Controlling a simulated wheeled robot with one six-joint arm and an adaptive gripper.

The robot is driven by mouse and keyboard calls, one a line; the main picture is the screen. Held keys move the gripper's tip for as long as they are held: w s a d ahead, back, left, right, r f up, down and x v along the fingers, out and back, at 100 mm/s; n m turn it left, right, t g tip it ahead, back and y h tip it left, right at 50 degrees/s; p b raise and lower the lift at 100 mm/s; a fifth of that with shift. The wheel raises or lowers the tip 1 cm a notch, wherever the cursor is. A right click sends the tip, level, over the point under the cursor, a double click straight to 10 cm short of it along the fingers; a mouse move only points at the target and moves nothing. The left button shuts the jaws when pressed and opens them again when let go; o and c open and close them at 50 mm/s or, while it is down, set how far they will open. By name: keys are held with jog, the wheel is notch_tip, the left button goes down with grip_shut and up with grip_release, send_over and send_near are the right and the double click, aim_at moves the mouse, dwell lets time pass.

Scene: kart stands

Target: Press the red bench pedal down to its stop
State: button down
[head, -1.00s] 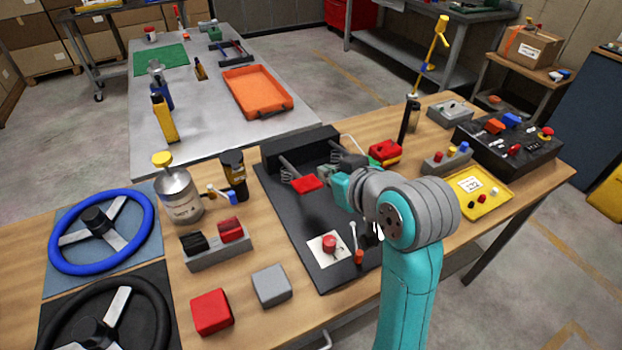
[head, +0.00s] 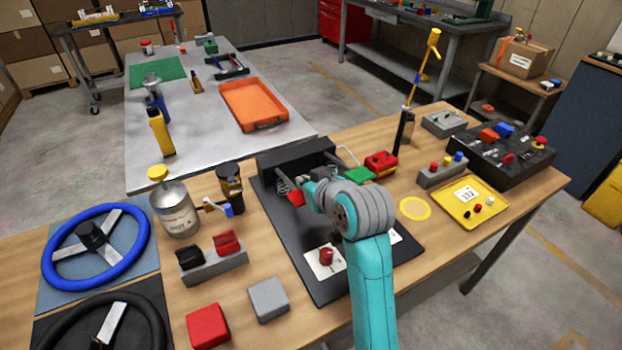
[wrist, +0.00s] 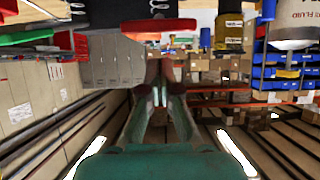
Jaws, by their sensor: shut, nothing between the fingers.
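The red pedal (head: 296,198) is at the left of the black pedal bench (head: 277,222), in front of its dark housing, and is partly hidden by my arm. A green pedal (head: 359,174) shows to its right. My gripper (head: 308,190) is close beside the red pedal in the head view, mostly hidden behind my wrist. In the wrist view the red pedal (wrist: 158,25) is a horizontal bar just beyond the tips of my shut, empty gripper (wrist: 158,66). I cannot tell whether the tips touch it.
A red knob (head: 326,256) on a white plate stands at the bench's front. A dark bottle (head: 230,183) and a grey switch block (head: 214,268) are to the left. A red box (head: 381,163) and a yellow tray (head: 470,203) are to the right.

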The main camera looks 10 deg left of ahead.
jog(key=shift+s+d+f, duration=0.1)
jog(key=shift+s+f, duration=0.05)
jog(key=shift+f, duration=0.45)
jog(key=shift+s+d+f, duration=0.1)
jog(key=shift+s+f, duration=0.05)
jog(key=shift+f, duration=0.4)
